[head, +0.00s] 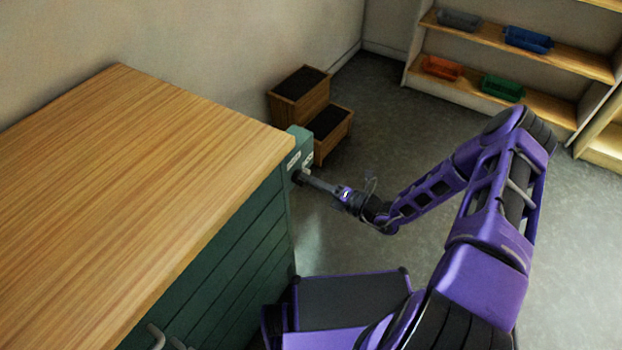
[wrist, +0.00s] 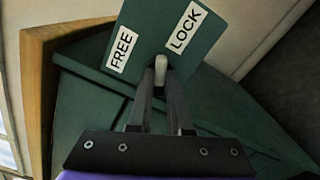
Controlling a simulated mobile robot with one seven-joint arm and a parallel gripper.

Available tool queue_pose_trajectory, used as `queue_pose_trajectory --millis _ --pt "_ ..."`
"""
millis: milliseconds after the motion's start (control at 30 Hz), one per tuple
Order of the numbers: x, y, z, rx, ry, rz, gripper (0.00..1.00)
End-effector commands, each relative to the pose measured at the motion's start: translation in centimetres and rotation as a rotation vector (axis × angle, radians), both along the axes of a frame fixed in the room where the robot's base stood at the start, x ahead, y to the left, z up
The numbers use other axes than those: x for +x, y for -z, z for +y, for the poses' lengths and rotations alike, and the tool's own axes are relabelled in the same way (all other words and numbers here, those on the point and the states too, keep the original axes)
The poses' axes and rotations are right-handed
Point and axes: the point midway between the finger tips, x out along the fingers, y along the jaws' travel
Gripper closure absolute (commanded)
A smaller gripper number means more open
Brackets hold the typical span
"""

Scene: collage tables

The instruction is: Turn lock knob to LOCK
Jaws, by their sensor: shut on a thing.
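The lock knob (wrist: 160,66) is a small pale piece on a dark green plate (wrist: 150,25) at the cabinet's corner. White labels on the plate read FREE (wrist: 123,49) on the left and LOCK (wrist: 186,27) on the right. My gripper (wrist: 161,82) is shut on the knob, with a fingertip on each side of it. The fingers hide most of the knob, and I cannot tell exactly which label it points at. In the head view my gripper (head: 304,178) reaches the plate (head: 301,145) from the right.
A green cabinet (head: 230,258) with a wooden top (head: 140,160) fills the left. A two-step wooden stool (head: 303,92) stands behind the plate. Shelves with coloured bins (head: 528,40) are at the back right. The floor between is clear.

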Motion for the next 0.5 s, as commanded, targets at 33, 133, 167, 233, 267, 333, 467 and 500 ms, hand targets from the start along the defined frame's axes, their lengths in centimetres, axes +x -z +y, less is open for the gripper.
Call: queue_pose_trajectory --millis 33,133,167,233,267,333,467,500 --pt "-0.03 0.04 -0.07 0.025 0.0 0.035 1.0" --pt "-0.03 0.12 -0.09 0.075 0.001 0.106 1.0" --pt "-0.02 0.15 -0.09 0.089 0.001 0.127 1.0" --pt "-0.03 0.19 -0.08 0.121 0.001 0.169 1.0" --pt "-0.03 0.2 -0.08 0.133 0.001 0.186 1.0" --pt "-0.03 0.22 -0.06 0.16 0.0 0.225 1.0" --pt "-0.03 0.26 -0.05 0.202 -0.001 0.28 1.0" --pt "-0.03 0.26 -0.05 0.212 -0.001 0.294 1.0"
